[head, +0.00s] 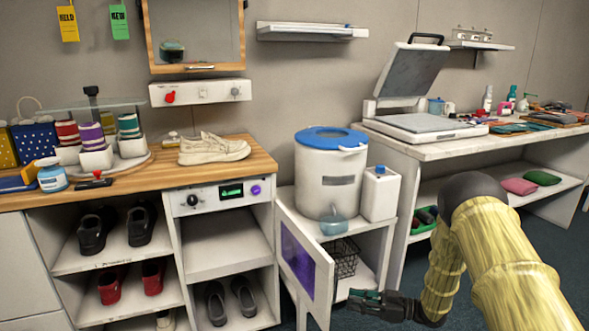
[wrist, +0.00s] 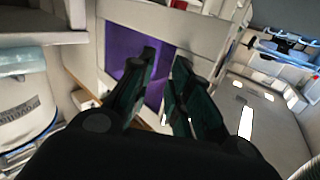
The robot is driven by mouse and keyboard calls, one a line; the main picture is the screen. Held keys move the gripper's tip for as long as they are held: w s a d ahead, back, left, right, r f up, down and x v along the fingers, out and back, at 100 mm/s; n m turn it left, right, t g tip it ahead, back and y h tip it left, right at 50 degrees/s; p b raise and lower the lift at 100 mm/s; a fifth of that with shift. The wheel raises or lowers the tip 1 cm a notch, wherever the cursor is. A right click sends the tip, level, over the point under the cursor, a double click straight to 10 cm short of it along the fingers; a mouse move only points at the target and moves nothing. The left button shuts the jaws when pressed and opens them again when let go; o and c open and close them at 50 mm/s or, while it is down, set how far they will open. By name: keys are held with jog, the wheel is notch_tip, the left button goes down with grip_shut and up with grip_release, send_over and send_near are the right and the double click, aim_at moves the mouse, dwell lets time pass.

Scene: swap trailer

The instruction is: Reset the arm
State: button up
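My gripper (head: 367,297) is low at the bottom right of the head view, at the end of my yellow-sleeved arm. It is in front of the open white cabinet door with a purple panel (head: 297,254). In the wrist view, my gripper's two dark green fingers (wrist: 166,85) are apart with a gap between them, and nothing is held. The purple panel (wrist: 125,62) shows behind the fingers. I cannot tell whether the fingers touch the door.
A white drum with a blue lid (head: 331,170) and a white jug (head: 380,193) stand on the cabinet. A wooden-topped shelf unit (head: 225,159) with several shoes is at left. A white bench (head: 450,148) with a heat press is at right. Dark floor lies between.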

jog(key=s+a+f+m+t+h, duration=0.1)
jog(key=s+f+m+t+h, duration=0.2)
jog(key=s+f+m+h, duration=1)
jog(key=s+d+f+g+h, duration=0.1)
jog(key=s+f+g, duration=0.15)
jog(key=s, duration=0.75)
jog(key=s+d+f+g+h, duration=0.1)
jog(key=s+f+g, duration=0.15)
jog(key=s, duration=0.75)
jog(key=s+d+f+g+h, duration=0.15)
jog(key=s+f, duration=0.25)
jog(key=s, duration=0.5)
jog(key=s+r+m+g+p, duration=0.1)
jog(key=s+r+g, duration=0.15)
jog(key=s, duration=0.45)
notch_tip(320, 180, up, 24)
jog(key=p, duration=2.4)
jog(key=shift+w+a+r, duration=0.15)
jog(key=shift+w+r, duration=0.1)
jog(key=shift+w, duration=0.05)
jog(key=shift+h, duration=0.25)
